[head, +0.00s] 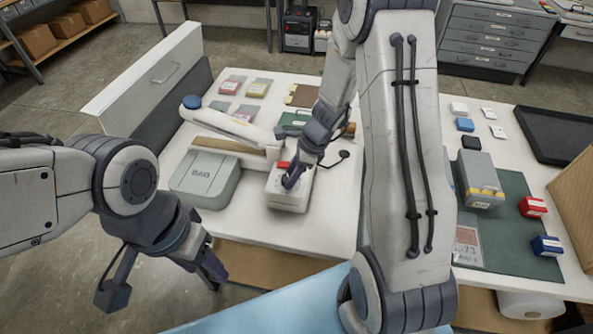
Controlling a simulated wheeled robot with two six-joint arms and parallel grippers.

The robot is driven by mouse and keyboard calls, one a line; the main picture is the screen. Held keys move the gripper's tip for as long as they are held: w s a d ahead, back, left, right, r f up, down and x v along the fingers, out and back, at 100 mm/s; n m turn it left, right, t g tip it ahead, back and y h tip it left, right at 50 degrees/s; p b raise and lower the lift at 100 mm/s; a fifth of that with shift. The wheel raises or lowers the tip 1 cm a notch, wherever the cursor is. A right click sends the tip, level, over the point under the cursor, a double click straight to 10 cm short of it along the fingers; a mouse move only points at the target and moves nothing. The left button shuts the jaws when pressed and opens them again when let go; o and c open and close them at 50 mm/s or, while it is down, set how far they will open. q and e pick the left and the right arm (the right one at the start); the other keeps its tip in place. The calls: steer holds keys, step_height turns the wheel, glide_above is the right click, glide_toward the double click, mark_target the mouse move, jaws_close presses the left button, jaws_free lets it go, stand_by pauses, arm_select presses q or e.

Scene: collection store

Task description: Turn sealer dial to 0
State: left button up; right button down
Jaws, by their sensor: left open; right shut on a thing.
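The heat sealer (239,129) stands on the white table, with a long white arm and a blue knob at its left end. Its small white box (290,200) with a red part on top (283,164) sits at the right front. My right gripper (292,181) reaches down from above onto this box and is shut on what appears to be the dial. The fingers cover the dial, so its setting cannot be read. My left gripper (165,284) is open and empty, in front of the table's left front edge, apart from the sealer.
A grey-green case (205,180) sits left of the white box. A black-tipped stalk (343,155) stands close to its right. Labelled packets (257,89) lie behind. A grey box (480,178) and red and blue boxes lie on the green mat (512,235) at right.

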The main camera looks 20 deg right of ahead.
steer(key=n+g+p, duration=0.1)
steer(key=n, duration=0.1)
steer(key=n+p, duration=0.1)
steer(key=n, duration=0.1)
steer(key=shift+w+a+r+n+g+y, duration=0.1)
steer(key=shift+w+a+n+g+y, duration=0.05)
steer(key=shift+n+g+y, duration=0.2)
steer(key=n+g, duration=0.2)
steer(key=n, duration=0.2)
steer(key=shift+w+n+p, duration=0.1)
steer(key=shift+n+p, duration=0.15)
steer(key=shift+p, duration=0.15)
steer(key=n+g+h, duration=0.1)
steer(key=n, duration=0.1)
steer(key=n+h, duration=0.1)
steer(key=n, duration=0.2)
steer(key=shift+a+f+g, duration=0.2)
steer(key=shift+g, duration=0.15)
steer(key=n+h, duration=0.1)
steer(key=n, duration=0.5)
steer(key=shift+a+g+h, duration=0.1)
steer(key=shift+g+h, duration=0.25)
steer(key=shift+g, duration=0.05)
steer(key=c, duration=0.7)
jaws_free()
steer(key=shift+o, duration=0.2)
steer(key=shift+w, duration=0.15)
steer(key=shift+r, duration=0.1)
